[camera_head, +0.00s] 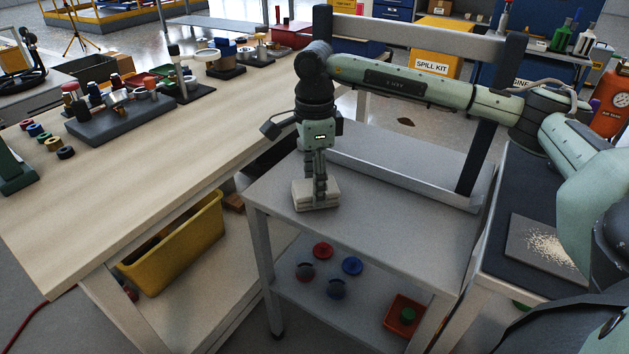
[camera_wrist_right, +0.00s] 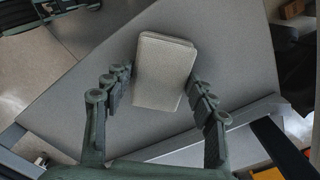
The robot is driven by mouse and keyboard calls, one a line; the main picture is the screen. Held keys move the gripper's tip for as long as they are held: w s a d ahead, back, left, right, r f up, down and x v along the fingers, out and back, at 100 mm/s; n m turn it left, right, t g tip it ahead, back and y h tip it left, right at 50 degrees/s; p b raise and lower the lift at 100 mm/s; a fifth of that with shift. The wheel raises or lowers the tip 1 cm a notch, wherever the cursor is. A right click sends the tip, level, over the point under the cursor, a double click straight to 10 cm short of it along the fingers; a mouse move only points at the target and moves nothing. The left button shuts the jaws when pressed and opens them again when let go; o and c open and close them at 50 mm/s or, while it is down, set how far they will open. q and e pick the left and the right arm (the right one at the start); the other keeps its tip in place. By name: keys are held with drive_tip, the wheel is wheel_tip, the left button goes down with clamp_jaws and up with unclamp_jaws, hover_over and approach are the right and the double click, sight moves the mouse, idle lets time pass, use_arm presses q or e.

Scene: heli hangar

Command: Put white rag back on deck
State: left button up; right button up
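The white rag (camera_head: 302,196) is a folded, pale rectangular pad. It lies flat on the grey top deck (camera_head: 370,225) of a cart, near the deck's left corner. My right gripper (camera_head: 320,200) points down at the rag, with its fingers low around it. In the right wrist view, the rag (camera_wrist_right: 163,72) lies between the two spread fingers of the gripper (camera_wrist_right: 160,82). A small gap shows at the left finger; contact at the right finger is unclear. My left gripper is not in view.
The cart has a raised rail (camera_head: 420,48) at the back and a lower shelf with red and blue round parts. A wooden workbench (camera_head: 150,190) stands left, with a yellow bin (camera_head: 175,245) beneath. The deck's front is bare.

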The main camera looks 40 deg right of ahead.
drive_tip(key=o, duration=0.3)
drive_tip(key=shift+r, duration=0.3)
wheel_tip(320, 180, up, 11)
drive_tip(key=shift+r, duration=0.2)
idle(0.5)
